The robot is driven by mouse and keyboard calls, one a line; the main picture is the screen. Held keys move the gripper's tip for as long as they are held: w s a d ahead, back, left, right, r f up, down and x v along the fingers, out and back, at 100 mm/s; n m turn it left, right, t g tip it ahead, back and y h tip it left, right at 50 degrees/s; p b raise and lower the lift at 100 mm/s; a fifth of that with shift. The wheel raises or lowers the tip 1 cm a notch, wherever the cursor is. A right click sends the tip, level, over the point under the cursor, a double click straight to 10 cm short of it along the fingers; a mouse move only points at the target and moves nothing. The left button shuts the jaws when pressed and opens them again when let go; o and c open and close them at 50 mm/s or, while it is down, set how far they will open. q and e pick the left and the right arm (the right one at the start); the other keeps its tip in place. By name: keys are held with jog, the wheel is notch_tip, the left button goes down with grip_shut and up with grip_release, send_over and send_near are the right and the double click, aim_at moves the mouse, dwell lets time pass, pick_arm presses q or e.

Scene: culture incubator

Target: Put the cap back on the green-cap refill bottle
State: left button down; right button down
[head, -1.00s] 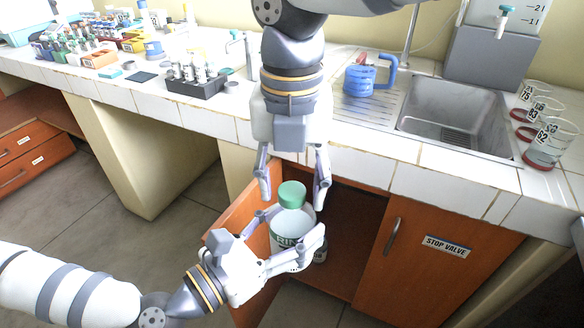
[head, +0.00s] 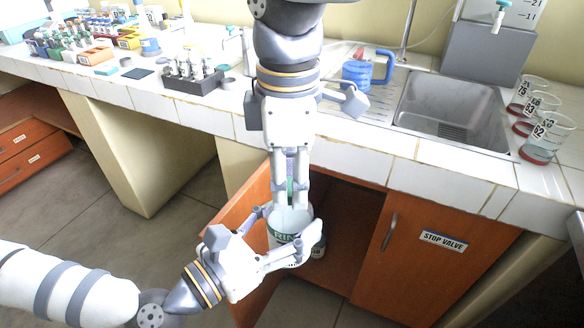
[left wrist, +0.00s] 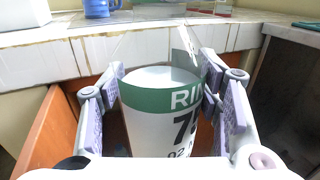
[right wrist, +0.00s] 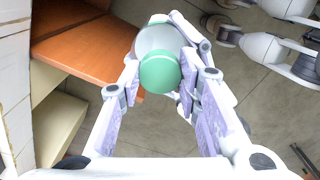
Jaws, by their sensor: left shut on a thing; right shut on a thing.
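The white refill bottle (head: 284,238) has a green label band and stands upright in front of the open cupboard. My left gripper (head: 288,240) is shut around its body; the left wrist view shows the bottle (left wrist: 160,125) between the fingers. The green cap (right wrist: 160,73) shows in the right wrist view between my right gripper's fingers (right wrist: 163,88), with the pale bottle top behind it. In the head view my right gripper (head: 290,200) points down above the bottle, shut on the cap, mostly hidden by the fingers. I cannot tell whether cap and bottle touch.
The open orange cupboard door (head: 240,215) is close to the left gripper. Another small container (head: 319,247) stands in the cupboard behind the bottle. The tiled counter (head: 350,155) overhangs it, with a blue mug (head: 366,72), a sink (head: 450,108) and glass beakers (head: 545,140).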

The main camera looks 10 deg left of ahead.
jog(key=m, duration=0.8)
jog(key=shift+m, duration=0.4)
jog(key=c, duration=1.2)
grip_release()
jog(key=shift+r, duration=2.35)
